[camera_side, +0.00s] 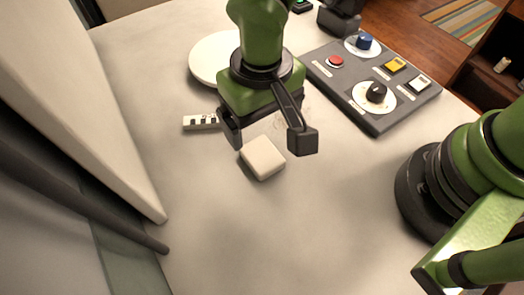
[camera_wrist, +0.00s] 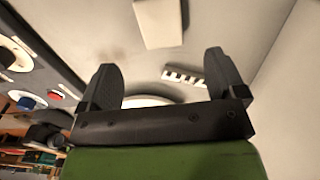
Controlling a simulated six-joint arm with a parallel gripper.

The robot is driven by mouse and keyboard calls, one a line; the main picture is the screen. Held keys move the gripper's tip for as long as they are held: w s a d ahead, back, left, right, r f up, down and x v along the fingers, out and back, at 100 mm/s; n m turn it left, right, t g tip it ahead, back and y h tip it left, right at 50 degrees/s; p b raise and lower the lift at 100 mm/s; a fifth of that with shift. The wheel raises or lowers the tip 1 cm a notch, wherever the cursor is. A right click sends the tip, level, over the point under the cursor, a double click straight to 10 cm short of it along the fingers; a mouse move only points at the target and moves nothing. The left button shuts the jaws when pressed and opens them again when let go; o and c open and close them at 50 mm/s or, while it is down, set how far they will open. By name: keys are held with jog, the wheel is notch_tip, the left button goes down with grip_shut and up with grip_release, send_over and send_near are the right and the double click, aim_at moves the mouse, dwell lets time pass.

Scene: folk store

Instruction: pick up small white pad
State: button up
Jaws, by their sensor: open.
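The small white pad (camera_side: 262,158) is a pale, rounded square block lying on the white table in the side view. It also shows at the top of the wrist view (camera_wrist: 159,22), partly cut off by the frame edge. My gripper (camera_side: 268,140) is open and empty, its two dark fingers spread apart above the table, close to the pad in the side view. In the wrist view the fingers (camera_wrist: 160,72) point up the picture, and the pad lies beyond their tips, roughly between their lines. I cannot tell the exact height of the fingers above the pad.
A dark control panel (camera_side: 373,84) with buttons and knobs stands right of the gripper. A small black-and-white strip (camera_side: 201,122) lies left of the gripper. A round white plate (camera_side: 211,60) lies behind it. The table in front of the pad is clear.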

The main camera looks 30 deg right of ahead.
aim_at(262, 154)
notch_tip(262, 154, down, 8)
jog(key=shift+s+a+f, duration=0.1)
jog(key=shift+s+f, duration=0.05)
dwell(0.3)
jog(key=shift+c, duration=0.2)
jog(key=c, duration=1)
notch_tip(262, 154, up, 10)
jog(key=shift+r, duration=0.1)
